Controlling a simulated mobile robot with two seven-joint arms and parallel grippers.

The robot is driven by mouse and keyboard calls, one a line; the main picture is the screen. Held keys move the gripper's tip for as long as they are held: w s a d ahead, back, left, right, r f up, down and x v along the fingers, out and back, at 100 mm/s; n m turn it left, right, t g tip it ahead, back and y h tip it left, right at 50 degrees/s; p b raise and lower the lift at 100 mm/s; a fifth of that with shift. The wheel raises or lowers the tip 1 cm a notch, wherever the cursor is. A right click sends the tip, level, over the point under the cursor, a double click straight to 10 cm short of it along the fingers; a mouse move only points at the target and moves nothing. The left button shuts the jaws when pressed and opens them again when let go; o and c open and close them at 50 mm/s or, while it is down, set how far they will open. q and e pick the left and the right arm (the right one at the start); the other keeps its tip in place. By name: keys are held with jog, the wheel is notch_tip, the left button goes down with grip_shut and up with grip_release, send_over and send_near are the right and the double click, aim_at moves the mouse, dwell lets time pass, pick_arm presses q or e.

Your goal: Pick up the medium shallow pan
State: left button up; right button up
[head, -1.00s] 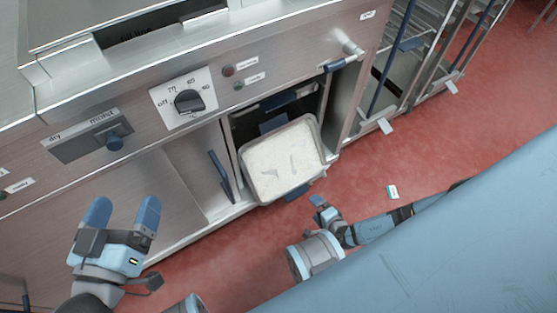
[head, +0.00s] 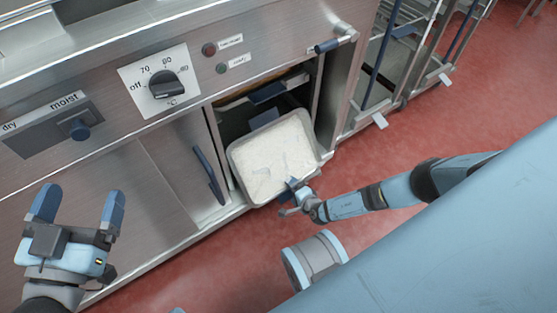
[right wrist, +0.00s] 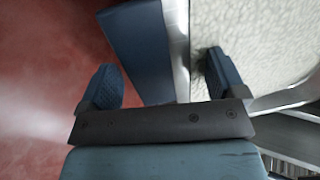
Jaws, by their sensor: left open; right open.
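The pan (head: 232,160) is a pale grey, rounded-square shallow pan full of white grainy stuff. It sits tilted in the picture at the mouth of an open compartment, with a blue handle (head: 265,119) at its far side. My right gripper (head: 292,191) is at its near rim. In the right wrist view my right gripper (right wrist: 165,82) is open, with a blue handle (right wrist: 143,50) and the pan's rim (right wrist: 178,45) between its fingers; one finger overlaps the white contents. Whether the fingers touch is unclear. My left gripper (head: 78,212) is open and empty at the lower left.
The steel unit has a temperature knob (head: 164,84), a dry/moist slider (head: 78,129) and a blue door handle (head: 209,174) left of the compartment. A lever (head: 334,44) juts out above right. Racks (head: 395,60) stand further right. The red floor (head: 420,120) is mostly clear.

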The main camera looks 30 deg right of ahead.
jog(key=shift+w+f, duration=0.35)
jog(key=shift+w, duration=0.2)
jog(key=c, duration=1.6)
jog(key=shift+r, duration=0.1)
grip_shut()
